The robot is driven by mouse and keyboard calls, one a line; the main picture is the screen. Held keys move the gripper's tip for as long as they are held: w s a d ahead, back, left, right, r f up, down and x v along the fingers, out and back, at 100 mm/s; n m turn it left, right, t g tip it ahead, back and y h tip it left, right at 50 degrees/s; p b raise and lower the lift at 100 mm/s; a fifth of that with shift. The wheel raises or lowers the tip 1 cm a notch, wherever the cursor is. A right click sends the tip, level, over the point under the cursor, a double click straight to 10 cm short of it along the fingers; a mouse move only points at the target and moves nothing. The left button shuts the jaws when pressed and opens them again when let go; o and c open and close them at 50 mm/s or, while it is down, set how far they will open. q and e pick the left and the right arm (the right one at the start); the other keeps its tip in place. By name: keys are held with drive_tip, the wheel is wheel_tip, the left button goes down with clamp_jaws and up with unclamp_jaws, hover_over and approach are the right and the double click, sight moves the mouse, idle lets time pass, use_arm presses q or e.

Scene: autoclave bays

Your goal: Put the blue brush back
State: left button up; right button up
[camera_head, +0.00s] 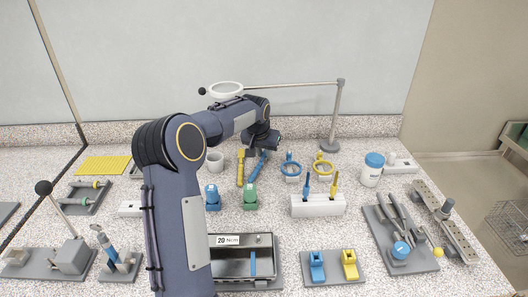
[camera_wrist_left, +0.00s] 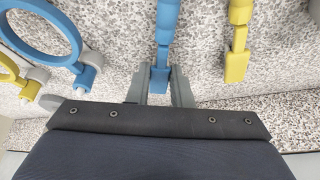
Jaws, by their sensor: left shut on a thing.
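The blue brush (camera_head: 255,167) is at the back of the speckled counter, beside a similar yellow one (camera_head: 240,170). My left gripper (camera_head: 265,149) reaches over from the left and is at the far end of the blue brush. In the left wrist view my left gripper's two grey fingers (camera_wrist_left: 160,88) are shut on the end of the blue brush (camera_wrist_left: 161,45), one on each side. Whether the brush touches the counter I cannot tell. My right gripper is not in view.
A blue ring piece (camera_head: 290,168) and a yellow ring piece (camera_head: 322,167) stand to the right. A white block (camera_head: 318,207) holding blue and yellow tools is in front of them. A metal stand (camera_head: 338,115) rises behind. A blue-lidded jar (camera_head: 372,172) stands further right.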

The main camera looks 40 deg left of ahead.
use_arm(q)
drive_tip(key=shift+f, duration=0.35)
drive_tip(key=o, duration=0.9)
drive_tip(key=shift+o, duration=0.2)
drive_tip(key=shift+r, duration=0.1)
drive_tip(key=v, duration=0.7)
drive_tip(key=shift+s+d+r, duration=0.15)
drive_tip(key=shift+r, duration=0.2)
